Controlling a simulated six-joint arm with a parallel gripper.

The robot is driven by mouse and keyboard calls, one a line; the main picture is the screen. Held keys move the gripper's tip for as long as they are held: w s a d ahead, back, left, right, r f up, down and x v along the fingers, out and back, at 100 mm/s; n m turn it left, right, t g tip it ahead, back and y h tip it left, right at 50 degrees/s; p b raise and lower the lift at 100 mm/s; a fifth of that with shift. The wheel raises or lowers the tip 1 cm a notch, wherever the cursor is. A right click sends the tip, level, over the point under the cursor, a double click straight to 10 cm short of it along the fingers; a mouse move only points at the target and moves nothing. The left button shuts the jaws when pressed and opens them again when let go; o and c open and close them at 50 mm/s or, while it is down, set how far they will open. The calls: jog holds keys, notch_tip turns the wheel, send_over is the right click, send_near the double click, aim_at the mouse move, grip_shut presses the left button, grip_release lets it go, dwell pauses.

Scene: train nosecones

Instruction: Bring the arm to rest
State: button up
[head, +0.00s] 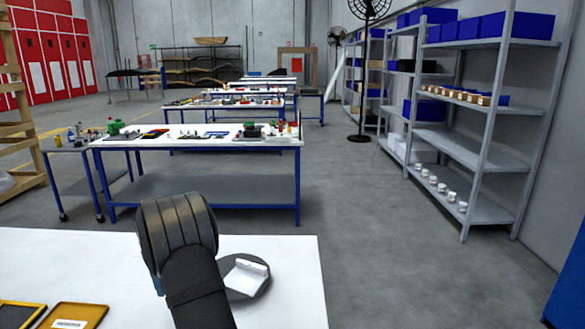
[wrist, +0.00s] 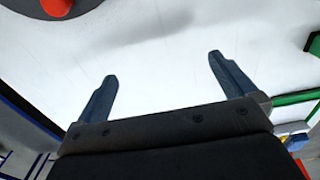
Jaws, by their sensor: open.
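My gripper (wrist: 163,68) is in the wrist view, its two blue-grey fingers wide apart with nothing between them. They stand out against a plain white surface (wrist: 165,35). In the head view my dark, ribbed arm rises over the near white table (head: 290,285), and it hides most of my gripper there. How far the fingertips are from the white surface, I cannot tell.
A grey round disc (head: 248,291) with a white piece (head: 246,272) on it lies beside my arm. Yellow-framed trays (head: 75,316) lie at the table's left. A red round thing (wrist: 85,5) and a green edge (wrist: 295,97) show in the wrist view. Shelves (head: 480,150) stand right.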

jog(key=a+f, duration=0.1)
jog(key=a, duration=0.1)
jog(key=a+f, duration=0.2)
jog(key=a, duration=0.1)
jog(key=shift+s+a+f, duration=0.25)
jog(key=shift+a+f, duration=0.05)
jog(key=shift+f, duration=0.05)
jog(key=shift+r, duration=0.1)
jog(key=w+d+r, duration=0.1)
jog(key=d+r, duration=0.1)
jog(key=d, duration=0.4)
jog(key=d+r, duration=0.3)
jog(key=d, duration=0.3)
jog(key=w+d+r+m, duration=0.1)
jog(key=d+r, duration=0.2)
jog(key=d, duration=0.3)
jog(key=shift+w+d, duration=0.3)
jog(key=shift+a+r, duration=0.1)
jog(key=shift+a, duration=0.05)
